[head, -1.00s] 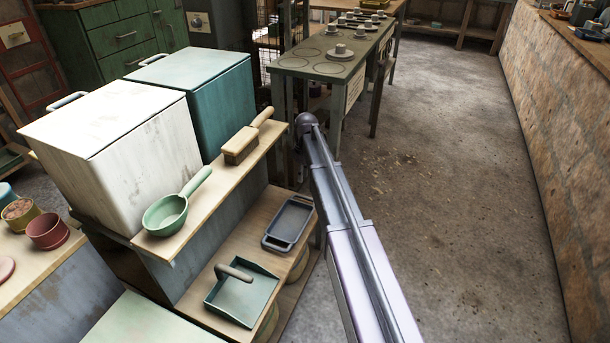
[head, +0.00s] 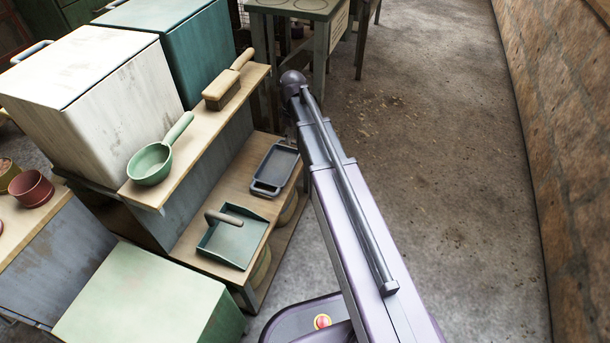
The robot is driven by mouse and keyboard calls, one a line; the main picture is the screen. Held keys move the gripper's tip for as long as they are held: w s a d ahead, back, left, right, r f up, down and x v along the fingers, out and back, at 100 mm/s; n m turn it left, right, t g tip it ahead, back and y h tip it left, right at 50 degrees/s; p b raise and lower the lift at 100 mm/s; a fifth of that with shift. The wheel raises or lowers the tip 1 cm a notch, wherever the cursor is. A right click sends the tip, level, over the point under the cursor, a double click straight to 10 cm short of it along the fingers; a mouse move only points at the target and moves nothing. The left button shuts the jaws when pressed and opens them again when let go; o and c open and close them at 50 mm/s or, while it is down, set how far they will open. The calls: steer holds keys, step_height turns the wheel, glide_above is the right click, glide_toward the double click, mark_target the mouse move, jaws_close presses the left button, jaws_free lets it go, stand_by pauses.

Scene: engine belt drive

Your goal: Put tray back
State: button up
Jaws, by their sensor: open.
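A small dark grey-blue tray (head: 274,167) with a raised rim and a handle slot lies flat on the lower wooden shelf (head: 207,212) of the stand. My arm rises through the middle of the view, just right of the tray. My gripper is not visible, so I cannot see what it is near.
The upper shelf (head: 196,138) holds a green scoop (head: 151,163) and a wooden brush (head: 221,92). White (head: 95,85) and teal (head: 200,50) bins stand behind. A pale green box (head: 140,300) is at the front. Open floor (head: 440,200) lies right, bounded by a brick wall (head: 555,110).

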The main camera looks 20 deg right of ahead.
steer(key=s+m+t, duration=0.1)
steer(key=s+m, duration=0.6)
steer(key=s, duration=1.1)
steer(key=shift+a+h, duration=0.3)
steer(key=shift+a, duration=0.1)
steer(key=shift+s, duration=0.1)
